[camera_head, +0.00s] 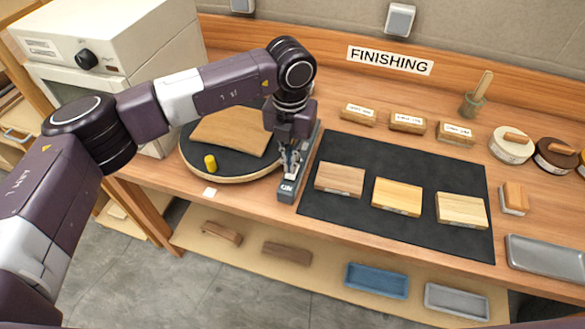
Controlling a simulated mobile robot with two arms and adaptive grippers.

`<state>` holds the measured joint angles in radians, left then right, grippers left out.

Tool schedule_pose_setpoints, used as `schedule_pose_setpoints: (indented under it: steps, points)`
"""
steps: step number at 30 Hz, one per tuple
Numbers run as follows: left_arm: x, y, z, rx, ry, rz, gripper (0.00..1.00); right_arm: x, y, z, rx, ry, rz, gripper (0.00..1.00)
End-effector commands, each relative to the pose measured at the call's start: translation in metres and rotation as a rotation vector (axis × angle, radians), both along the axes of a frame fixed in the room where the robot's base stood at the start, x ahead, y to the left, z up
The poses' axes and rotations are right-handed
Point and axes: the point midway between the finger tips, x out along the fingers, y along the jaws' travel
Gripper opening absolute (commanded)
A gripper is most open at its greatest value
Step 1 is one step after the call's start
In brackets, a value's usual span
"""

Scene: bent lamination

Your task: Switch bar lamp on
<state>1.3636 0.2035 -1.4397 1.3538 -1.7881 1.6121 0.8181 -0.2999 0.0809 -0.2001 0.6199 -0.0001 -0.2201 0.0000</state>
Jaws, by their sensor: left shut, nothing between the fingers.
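A long grey bar (304,162), which looks like the bar lamp, lies on the bench between the round turntable and the dark mat. Its near end carries a dark block with small white lettering that seems to read "ON" (287,188). My left gripper (290,172) points down over the bar, just behind this lettered end. Its fingers are shut and empty. I cannot tell whether the fingertips touch the bar. The gripper and wrist hide part of the bar, and no switch shows clearly. My right gripper is out of view.
The round turntable (256,176) left of the bar holds a curved wooden panel (231,133) and a yellow cylinder (210,162). The dark mat (335,208) on the right bears three wooden blocks. A white oven-like box (150,40) stands at the back left.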

Motion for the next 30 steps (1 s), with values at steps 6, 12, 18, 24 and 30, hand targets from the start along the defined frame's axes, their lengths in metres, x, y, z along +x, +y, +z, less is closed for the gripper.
schedule_pose_setpoints:
  steps: [6,12,18,24,30]
  points:
    - [0.0000,0.0001,0.0000,0.000,0.000,0.000,0.00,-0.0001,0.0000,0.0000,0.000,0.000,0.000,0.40]
    - [0.0000,0.0000,-0.0005,0.000,0.000,0.000,0.00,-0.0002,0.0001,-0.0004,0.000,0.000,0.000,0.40]
    - [0.0000,0.0001,-0.0033,0.000,0.000,0.000,0.00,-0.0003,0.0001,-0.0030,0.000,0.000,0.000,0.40]
    - [0.0000,0.0001,-0.0064,0.000,0.000,0.000,0.00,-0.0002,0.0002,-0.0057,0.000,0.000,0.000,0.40]
    - [0.0000,0.0001,-0.0094,0.000,0.000,0.000,0.00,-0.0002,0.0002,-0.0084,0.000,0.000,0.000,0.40]
